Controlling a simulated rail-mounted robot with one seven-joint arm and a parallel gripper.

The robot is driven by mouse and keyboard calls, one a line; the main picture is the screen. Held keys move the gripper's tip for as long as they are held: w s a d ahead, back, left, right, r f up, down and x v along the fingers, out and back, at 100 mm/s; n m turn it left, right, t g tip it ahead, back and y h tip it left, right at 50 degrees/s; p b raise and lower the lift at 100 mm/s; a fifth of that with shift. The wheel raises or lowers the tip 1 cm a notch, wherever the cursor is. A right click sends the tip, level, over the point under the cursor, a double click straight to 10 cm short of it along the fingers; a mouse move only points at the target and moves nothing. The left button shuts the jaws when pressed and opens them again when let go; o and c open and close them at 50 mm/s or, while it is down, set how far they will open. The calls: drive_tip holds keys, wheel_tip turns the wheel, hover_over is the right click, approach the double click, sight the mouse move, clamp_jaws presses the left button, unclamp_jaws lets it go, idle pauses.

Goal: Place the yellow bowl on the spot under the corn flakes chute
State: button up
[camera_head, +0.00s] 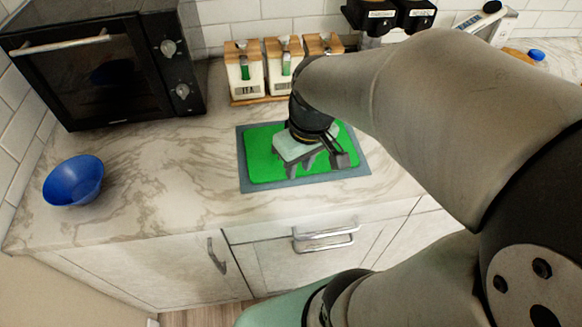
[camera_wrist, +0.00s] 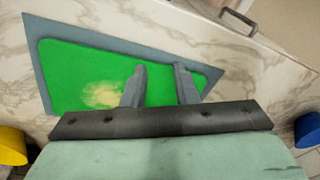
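My gripper (camera_head: 304,165) hangs over the green mat (camera_head: 262,160) on the counter. In the wrist view its two fingers (camera_wrist: 160,82) are spread, with nothing between them. No yellow bowl can be made out in the head view, where my arm covers much of the right side. A yellow rounded thing (camera_wrist: 10,146) is cut off at the left edge of the wrist view; I cannot tell if it is the bowl. Two black dispensers (camera_head: 396,14) stand at the top, partly hidden by my arm. Their labels are too small to read, and the area beneath is mostly hidden.
A blue bowl (camera_head: 73,182) stands at the counter's left. A black oven (camera_head: 105,70) and labelled canisters (camera_head: 285,68) line the back. A pale yellowish patch (camera_wrist: 103,95) shows on the mat. A blue thing (camera_wrist: 308,130) is cut off at the wrist view's right.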

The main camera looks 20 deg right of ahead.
drive_tip(key=s, duration=0.2)
drive_tip(key=s+a+f+m, duration=0.1)
drive_tip(key=s, duration=0.1)
drive_tip(key=s+a+m, duration=0.1)
drive_tip(key=s, duration=0.1)
drive_tip(key=shift+a+f+g+h, duration=0.1)
drive_tip(key=shift+f+g+h, duration=0.2)
drive_tip(key=shift+f, duration=0.1)
idle(1.4)
